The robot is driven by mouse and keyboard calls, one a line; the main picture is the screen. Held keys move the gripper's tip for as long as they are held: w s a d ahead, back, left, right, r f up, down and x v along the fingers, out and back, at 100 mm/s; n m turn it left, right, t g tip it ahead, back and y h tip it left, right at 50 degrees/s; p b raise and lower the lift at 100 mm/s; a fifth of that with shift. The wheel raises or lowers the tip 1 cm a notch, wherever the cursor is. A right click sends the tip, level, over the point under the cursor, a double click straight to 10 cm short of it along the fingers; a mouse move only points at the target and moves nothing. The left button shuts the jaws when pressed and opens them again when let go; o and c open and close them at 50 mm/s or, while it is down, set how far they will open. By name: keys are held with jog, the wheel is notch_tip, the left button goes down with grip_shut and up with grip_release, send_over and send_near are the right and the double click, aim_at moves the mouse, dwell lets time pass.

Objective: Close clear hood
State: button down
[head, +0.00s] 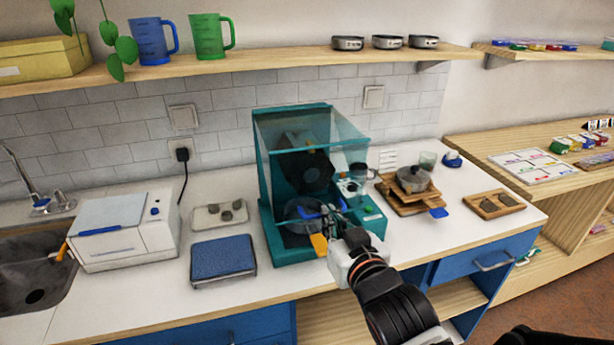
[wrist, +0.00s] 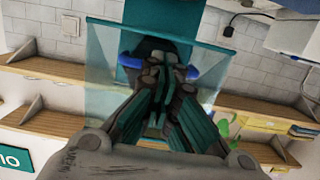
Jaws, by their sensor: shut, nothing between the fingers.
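The teal machine (head: 268,222) stands on the white counter with its clear hood (head: 345,130) over a dark interior. The hood is a see-through panel with teal edges; I cannot tell whether it is fully down. A blue handle (head: 311,214) shows low at the front of the hood. My gripper (head: 336,207) is shut and empty at this handle; contact is unclear. In the wrist view the gripper (wrist: 160,85) covers the handle's middle, and blue ends (wrist: 130,74) show on both sides. The clear panel (wrist: 105,50) spreads behind it.
A blue-topped scale (head: 223,257) and a white box (head: 125,230) stand left of the machine. A wooden stand with a pot (head: 413,180) is close on the right. A shelf (head: 280,68) runs above. An orange tab (head: 319,244) is at the machine's front.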

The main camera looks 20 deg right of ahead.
jog(key=shift+r, duration=4.55)
jog(key=s+f+g, duration=0.9)
jog(key=f, duration=0.3)
jog(key=shift+d+f, duration=0.3)
jog(key=shift+d, duration=0.05)
jog(key=c, duration=2.3)
grip_release()
